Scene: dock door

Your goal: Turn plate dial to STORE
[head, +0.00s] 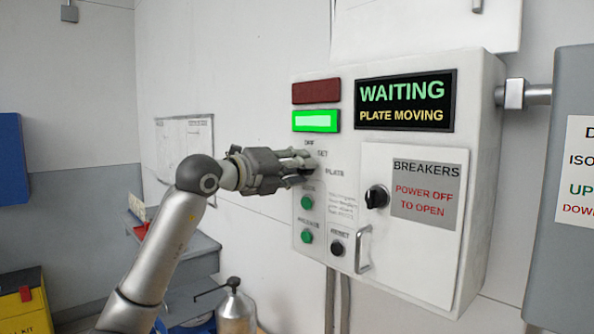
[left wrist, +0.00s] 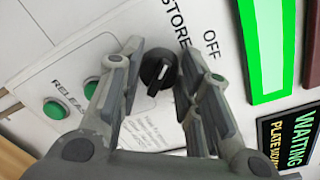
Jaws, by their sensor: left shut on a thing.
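The plate dial (left wrist: 157,70) is a round black knob with a pale mark on its face, on the white control box (head: 480,130). In the left wrist view it lies between the fingers of my left gripper (left wrist: 160,52), which is shut on it. The printed words STORE and OFF show beside the knob; I cannot tell which one its mark points to. In the head view my left gripper (head: 304,163) reaches the box from the left and mostly hides the dial. My right gripper is not in view.
The display (head: 405,101) reads WAITING, PLATE MOVING. A green lamp (head: 316,121) is lit below a dark red one (head: 316,91). Green buttons (head: 307,202) and a black knob (head: 337,248) sit below the dial. The breaker door (head: 415,250) is closed, with a protruding handle (head: 363,250).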

